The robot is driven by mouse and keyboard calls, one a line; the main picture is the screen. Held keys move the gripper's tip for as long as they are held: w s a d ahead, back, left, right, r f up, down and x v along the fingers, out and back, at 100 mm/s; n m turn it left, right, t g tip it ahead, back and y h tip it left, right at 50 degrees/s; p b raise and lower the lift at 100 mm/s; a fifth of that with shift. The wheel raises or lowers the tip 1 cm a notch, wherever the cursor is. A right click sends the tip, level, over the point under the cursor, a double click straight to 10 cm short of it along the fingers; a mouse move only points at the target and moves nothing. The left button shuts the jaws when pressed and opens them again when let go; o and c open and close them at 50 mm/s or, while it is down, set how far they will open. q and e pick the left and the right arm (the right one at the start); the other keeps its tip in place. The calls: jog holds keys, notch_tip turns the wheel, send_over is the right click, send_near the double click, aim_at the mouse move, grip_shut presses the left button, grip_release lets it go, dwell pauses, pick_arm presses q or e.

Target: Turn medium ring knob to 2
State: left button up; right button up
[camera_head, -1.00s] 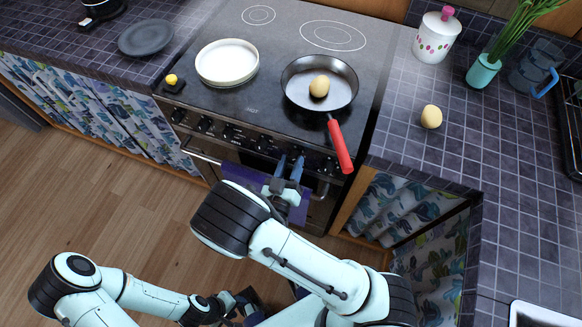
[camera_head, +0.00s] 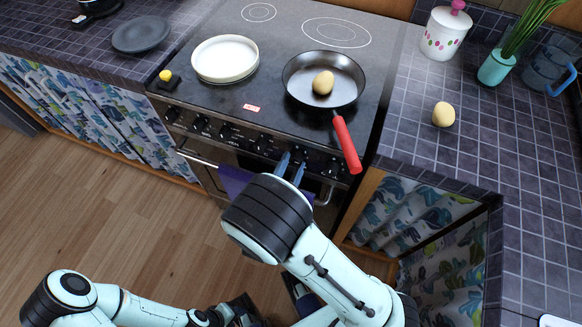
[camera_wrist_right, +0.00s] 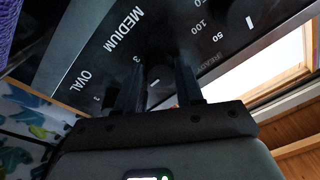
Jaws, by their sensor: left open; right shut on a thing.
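The stove's front panel (camera_wrist_right: 105,75) fills the right wrist view, with the word MEDIUM and a small 3 printed on it. A dark knob (camera_wrist_right: 158,70) with a white line sits beside this label, between the fingers of my right gripper (camera_wrist_right: 160,88). The fingers are shut on it. In the head view my right gripper (camera_head: 291,167) reaches the row of knobs below the pan handle, and its arm hides part of the oven front. The dial's number 2 is not readable. My left gripper (camera_head: 240,314) is open and empty, low in the head view.
A frying pan (camera_head: 300,92) with an egg-like item (camera_head: 323,83) stands on the hob, its red handle (camera_head: 346,144) jutting over the front edge. A white dish (camera_head: 226,60) stands left of it.

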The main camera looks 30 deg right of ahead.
jog(key=shift+m+b, duration=0.45)
jog(key=shift+m, duration=0.65)
jog(key=o, duration=1)
jog(key=shift+o, duration=0.2)
jog(key=shift+a, duration=0.1)
jog(key=v, duration=1.3)
jog(key=shift+a, duration=0.2)
